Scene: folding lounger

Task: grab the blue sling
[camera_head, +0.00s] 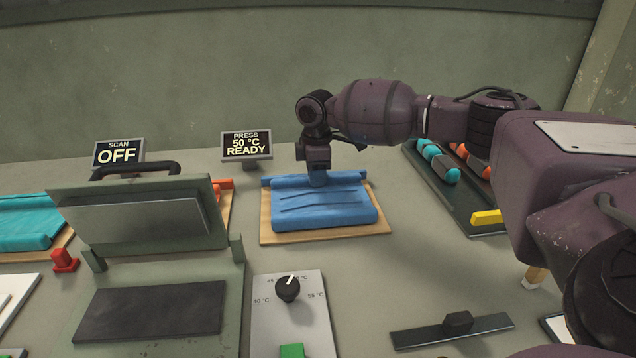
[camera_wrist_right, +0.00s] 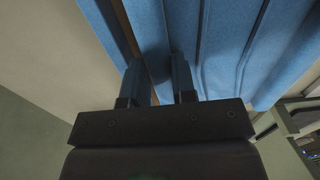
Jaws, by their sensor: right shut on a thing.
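The blue sling (camera_head: 325,207) lies folded on a wooden board (camera_head: 270,239) in the middle of the table, with rolled edges and creases across its top. My right gripper (camera_head: 318,180) points down at the far edge of the sling and is shut on it. In the right wrist view the two fingers (camera_wrist_right: 158,85) reach into the blue cloth (camera_wrist_right: 228,45), with a strip of the board showing beside them. The fingertips are partly hidden by the cloth. My left gripper is not in view.
A press (camera_head: 140,240) with a raised lid stands left of the sling. A dial panel (camera_head: 318,318) is in front. A teal sling (camera_head: 28,222) lies far left. A dark tray (camera_head: 462,195) with teal and orange pieces is at right. Bare table lies right of the board.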

